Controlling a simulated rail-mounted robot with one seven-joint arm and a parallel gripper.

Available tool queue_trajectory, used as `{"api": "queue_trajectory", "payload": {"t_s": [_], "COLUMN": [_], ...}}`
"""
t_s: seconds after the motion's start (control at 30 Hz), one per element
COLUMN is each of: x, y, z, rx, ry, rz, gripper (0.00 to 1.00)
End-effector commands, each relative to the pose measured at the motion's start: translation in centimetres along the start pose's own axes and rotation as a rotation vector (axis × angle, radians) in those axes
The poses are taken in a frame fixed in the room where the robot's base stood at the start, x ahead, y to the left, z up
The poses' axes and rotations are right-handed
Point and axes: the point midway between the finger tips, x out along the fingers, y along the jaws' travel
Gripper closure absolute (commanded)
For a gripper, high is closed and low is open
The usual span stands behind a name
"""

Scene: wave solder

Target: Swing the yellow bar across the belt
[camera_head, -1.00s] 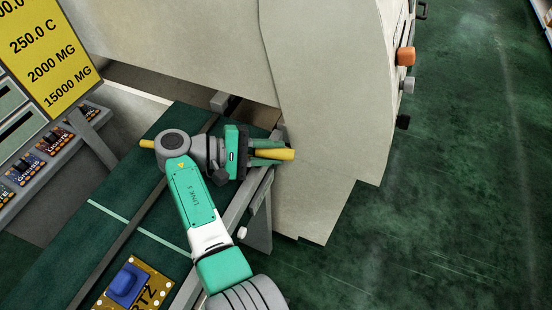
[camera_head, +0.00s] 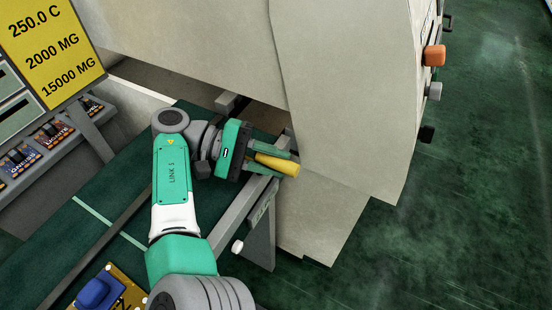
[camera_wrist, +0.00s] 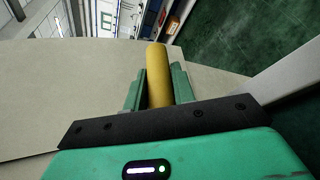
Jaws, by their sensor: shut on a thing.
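The yellow bar (camera_head: 280,165) shows as a short rounded end sticking out between the green fingers of my gripper (camera_head: 274,162). My gripper is shut on it, beside the beige machine housing at the belt's right rail. The dark green belt (camera_head: 60,235) runs diagonally under my arm into the machine's opening.
The beige machine housing (camera_head: 340,100) stands just beyond and right of my gripper, with an orange knob (camera_head: 434,55) on its side. A grey rail (camera_head: 233,215) edges the belt. A board with a blue part (camera_head: 95,293) lies on the belt. A yellow display panel (camera_head: 50,45) is at left. The right floor is clear.

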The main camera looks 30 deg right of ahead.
Motion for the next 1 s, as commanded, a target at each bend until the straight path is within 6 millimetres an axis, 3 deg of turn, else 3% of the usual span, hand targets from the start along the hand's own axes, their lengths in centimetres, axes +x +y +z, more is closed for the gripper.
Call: {"api": "queue_trajectory", "payload": {"t_s": [0.13,0.17,0.23,0.27,0.57,0.73,1.0], "x": [0.1,0.1,0.1,0.1,0.0,-0.9,0.8], "y": [0.0,0.0,0.0,0.0,0.4,3.7,1.8], "z": [0.1,0.1,0.1,0.1,0.3,2.3,6.2], "rx": [0.004,0.004,0.003,0.003,0.003,0.008,0.006], "ry": [-0.006,-0.006,-0.005,-0.005,-0.003,-0.004,-0.006], "rz": [-0.005,-0.005,-0.004,-0.004,-0.002,-0.003,0.001], "gripper": [1.00,0.69,0.55,0.53,0.53,0.53,0.53]}}
